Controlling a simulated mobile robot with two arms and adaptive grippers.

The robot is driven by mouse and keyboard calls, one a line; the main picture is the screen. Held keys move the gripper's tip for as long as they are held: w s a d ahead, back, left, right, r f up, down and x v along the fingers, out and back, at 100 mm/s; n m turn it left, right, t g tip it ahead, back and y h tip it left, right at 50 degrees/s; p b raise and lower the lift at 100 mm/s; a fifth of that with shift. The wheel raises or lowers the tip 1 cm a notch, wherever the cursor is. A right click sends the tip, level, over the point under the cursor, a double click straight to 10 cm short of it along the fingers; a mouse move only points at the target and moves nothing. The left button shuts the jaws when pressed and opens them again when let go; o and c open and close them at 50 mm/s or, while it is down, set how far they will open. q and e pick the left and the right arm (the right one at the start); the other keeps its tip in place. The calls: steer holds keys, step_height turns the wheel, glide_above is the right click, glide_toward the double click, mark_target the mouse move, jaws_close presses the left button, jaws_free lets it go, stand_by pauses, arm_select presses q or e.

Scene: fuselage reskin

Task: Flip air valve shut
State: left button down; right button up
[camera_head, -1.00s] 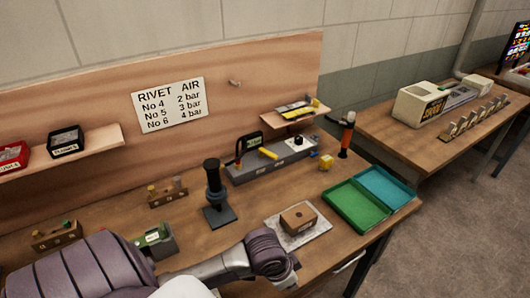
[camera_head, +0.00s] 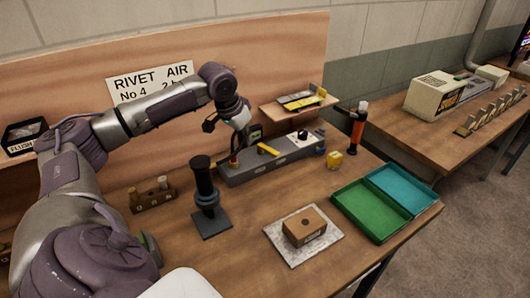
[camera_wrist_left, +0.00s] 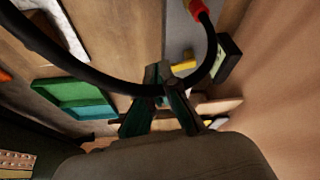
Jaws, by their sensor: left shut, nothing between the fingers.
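The yellow valve lever (camera_head: 268,149) lies on top of the long grey air unit (camera_head: 285,157), at its left half. It also shows in the left wrist view (camera_wrist_left: 183,65), just beyond the fingertips and a little to the right. My left gripper (camera_wrist_left: 158,72) is shut and empty. In the head view the left gripper (camera_head: 244,136) hangs over the left end of the unit, left of the lever and partly in front of the dark gauge (camera_head: 255,131). I cannot tell whether the fingertips touch anything. My right gripper is in neither view.
A black hose (camera_wrist_left: 95,78) with a red fitting (camera_wrist_left: 197,8) arcs close by the fingers. A black stand tool (camera_head: 205,195), a brown block on a pale plate (camera_head: 283,243), a green tray (camera_head: 368,210) and a small shelf (camera_head: 290,112) surround the unit.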

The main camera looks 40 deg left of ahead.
arm_select(q)
steer(key=w+f+p, duration=0.1)
steer(key=w+f, duration=0.1)
steer(key=f, duration=0.1)
steer(key=w+f+p, duration=0.1)
steer(key=w+f, duration=0.2)
steer(key=w+f+p, duration=0.1)
steer(key=w+f, duration=0.1)
steer(key=f, duration=0.1)
steer(key=shift+w+f, duration=0.3)
steer(key=shift+w, duration=0.05)
steer(key=shift+w+a, duration=0.1)
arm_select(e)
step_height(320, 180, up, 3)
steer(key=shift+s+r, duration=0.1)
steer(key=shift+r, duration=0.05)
